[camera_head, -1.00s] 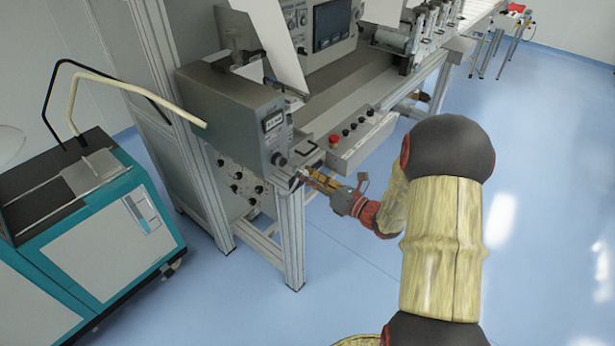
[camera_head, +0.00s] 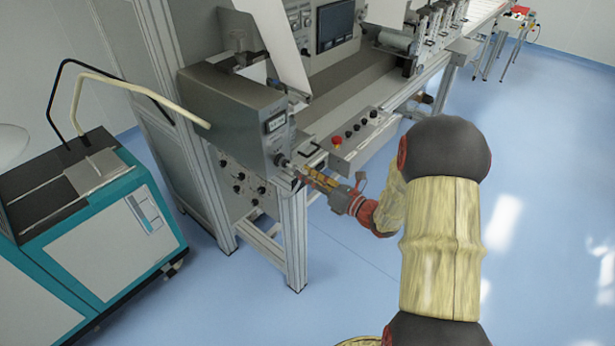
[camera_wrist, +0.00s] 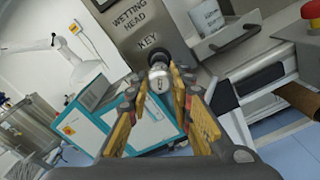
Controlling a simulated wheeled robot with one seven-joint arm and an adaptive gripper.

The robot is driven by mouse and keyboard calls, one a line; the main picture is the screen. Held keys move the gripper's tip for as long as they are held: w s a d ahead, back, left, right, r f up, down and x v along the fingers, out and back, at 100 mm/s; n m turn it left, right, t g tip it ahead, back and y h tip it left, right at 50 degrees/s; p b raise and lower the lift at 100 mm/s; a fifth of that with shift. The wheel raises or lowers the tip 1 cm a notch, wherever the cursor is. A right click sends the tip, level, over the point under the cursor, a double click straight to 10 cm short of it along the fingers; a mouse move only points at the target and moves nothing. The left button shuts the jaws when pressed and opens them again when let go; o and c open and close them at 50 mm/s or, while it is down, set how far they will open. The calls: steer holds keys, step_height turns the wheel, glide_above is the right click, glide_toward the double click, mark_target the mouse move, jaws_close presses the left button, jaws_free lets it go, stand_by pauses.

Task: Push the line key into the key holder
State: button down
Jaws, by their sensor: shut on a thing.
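The line key (camera_wrist: 158,84) is a silver piece with a small dark mark, held between the fingertips of my gripper (camera_wrist: 159,76) in the wrist view. The key holder (camera_wrist: 157,58) is a dark round fitting under the word KEY on the grey wetting head panel. The key lies in line with the holder and looks very close to it; I cannot tell whether it is inside. In the head view my gripper (camera_head: 302,174) reaches to the holder (camera_head: 283,161) on the grey box's lower right face. The key is too small to make out there.
A control strip with a red emergency button (camera_head: 336,141) is right of the gripper. The grey box (camera_head: 230,110) stands on the machine frame (camera_head: 293,240). A teal cabinet (camera_head: 100,230) is at the left. The blue floor in front is open.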

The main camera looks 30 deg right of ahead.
steer(key=shift+x, duration=1.45)
stand_by(0.5)
steer(key=c, duration=1.5)
jaws_free()
steer(key=shift+s, duration=0.1)
steer(key=v, duration=1.2)
steer(key=shift+r, duration=0.1)
